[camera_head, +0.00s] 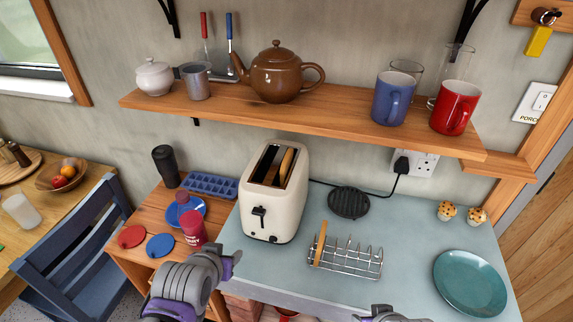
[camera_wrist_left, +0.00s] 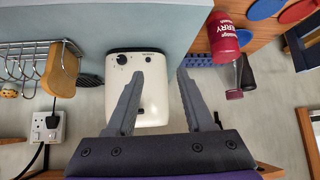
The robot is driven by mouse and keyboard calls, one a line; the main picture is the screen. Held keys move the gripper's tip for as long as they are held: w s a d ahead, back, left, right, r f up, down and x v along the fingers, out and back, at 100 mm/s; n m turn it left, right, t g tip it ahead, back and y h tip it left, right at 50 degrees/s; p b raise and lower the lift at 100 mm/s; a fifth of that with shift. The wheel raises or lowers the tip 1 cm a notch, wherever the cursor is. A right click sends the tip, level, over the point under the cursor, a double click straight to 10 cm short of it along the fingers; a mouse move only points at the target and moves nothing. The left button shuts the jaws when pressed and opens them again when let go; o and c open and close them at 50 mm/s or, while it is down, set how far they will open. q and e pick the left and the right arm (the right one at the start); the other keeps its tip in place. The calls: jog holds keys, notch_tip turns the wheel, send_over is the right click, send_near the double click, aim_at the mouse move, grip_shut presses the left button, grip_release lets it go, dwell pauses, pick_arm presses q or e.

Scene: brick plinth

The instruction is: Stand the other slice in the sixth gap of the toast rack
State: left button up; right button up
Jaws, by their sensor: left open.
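A slice of toast (camera_head: 287,165) stands in the right slot of the cream toaster (camera_head: 283,215), its top edge showing; the left slot looks empty. The wire toast rack (camera_head: 352,262) stands on the worktop right of the toaster, with one slice (camera_head: 320,243) upright near its left end; its other gaps look empty. My left gripper (camera_head: 195,281) is in front of and left of the toaster. In the left wrist view its jaws (camera_wrist_left: 157,72) are open and empty, with the toaster (camera_wrist_left: 136,100) beyond and the racked slice (camera_wrist_left: 62,72) at left. Only part of my right gripper (camera_head: 388,314) shows; its fingertips are hidden.
A black trivet (camera_head: 349,203) lies behind the rack. A shelf (camera_head: 330,118) with mugs and a teapot hangs above.

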pick_arm(q)
jog(key=w+d+r+t, duration=0.1)
jog(key=w+d+r, duration=0.1)
jog(key=w, duration=0.1)
jog(key=w+d+r+h, duration=0.1)
jog(key=w+d+r, duration=0.1)
jog(key=w, duration=0.1)
jog(key=w+d+r+m+t, duration=0.1)
jog(key=w+d+r, duration=0.1)
jog(key=w+r, duration=0.1)
jog(key=shift+w+d+t, duration=0.25)
jog(key=shift+w+t, duration=0.05)
jog(key=shift+w, duration=0.3)
jog(key=t+h, duration=0.2)
send_near(286, 158)
jog(key=shift+w+d+f+m, duration=0.1)
jog(key=shift+w+f+m, duration=0.05)
jog(key=shift+f+m, duration=0.3)
jog(key=x, duration=0.4)
jog(key=shift+w+f, duration=0.1)
jog(key=shift+w, duration=0.3)
jog(key=shift+r+x, duration=0.15)
jog(key=shift+x, duration=1.35)
jog(key=shift+r+x, duration=0.1)
jog(key=shift+x, duration=1.4)
grip_shut()
